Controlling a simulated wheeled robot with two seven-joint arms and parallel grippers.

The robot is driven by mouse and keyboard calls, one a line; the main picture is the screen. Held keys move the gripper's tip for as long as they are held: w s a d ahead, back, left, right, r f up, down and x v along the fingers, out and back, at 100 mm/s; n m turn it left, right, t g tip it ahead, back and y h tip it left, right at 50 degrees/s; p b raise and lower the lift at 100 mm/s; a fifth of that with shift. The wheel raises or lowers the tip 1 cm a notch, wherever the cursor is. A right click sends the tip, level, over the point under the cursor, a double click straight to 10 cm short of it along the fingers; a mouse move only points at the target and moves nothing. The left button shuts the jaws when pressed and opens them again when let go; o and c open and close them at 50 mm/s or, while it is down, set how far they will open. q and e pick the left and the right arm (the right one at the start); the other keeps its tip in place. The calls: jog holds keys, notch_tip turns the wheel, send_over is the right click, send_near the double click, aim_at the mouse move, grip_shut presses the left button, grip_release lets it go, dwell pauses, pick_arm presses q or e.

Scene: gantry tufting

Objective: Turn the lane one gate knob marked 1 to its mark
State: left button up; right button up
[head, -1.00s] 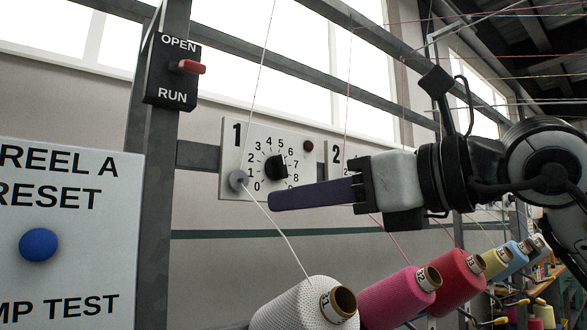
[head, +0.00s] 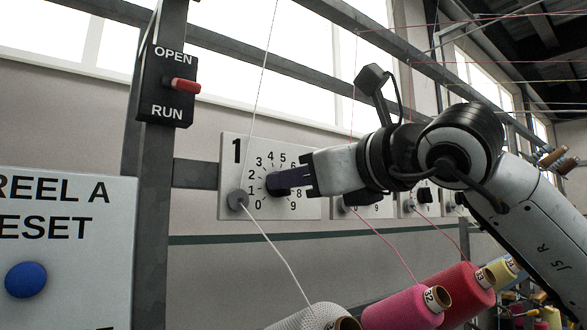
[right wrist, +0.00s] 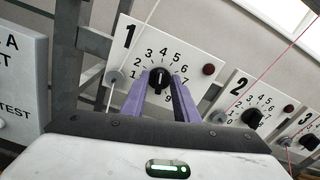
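The lane one plate (head: 230,175) is a white panel marked 1 with a dial from 0 to 9. Its black knob (right wrist: 160,78) shows in the right wrist view; in the head view the fingers largely cover it. My right gripper (head: 274,183) reaches in from the right at the dial. In the right wrist view its purple fingers (right wrist: 160,84) are apart, one on each side of the knob. I see a slight gap at the knob but cannot tell whether either finger touches it. My left gripper is not in view.
A grey thread guide (head: 237,199) with a white thread sits just left of the dial. The OPEN/RUN switch box (head: 166,90) is on the post at upper left. A lane 2 plate (right wrist: 232,92) stands to the right. Yarn cones (head: 405,308) stand below.

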jog(key=shift+w+a, duration=0.1)
jog(key=shift+w, duration=0.05)
grip_shut()
jog(key=shift+n, duration=0.3)
jog(key=shift+s+a+f+n+b, duration=0.1)
jog(key=shift+n+b, duration=0.25)
jog(key=shift+n, duration=1.5)
jog(key=shift+s+a+f+n+b, duration=0.1)
jog(key=shift+n+b, duration=0.3)
jog(key=shift+n, duration=1.5)
jog(key=shift+f+n+b, duration=0.1)
jog(key=shift+n+b, duration=0.25)
jog(key=shift+n, duration=1.5)
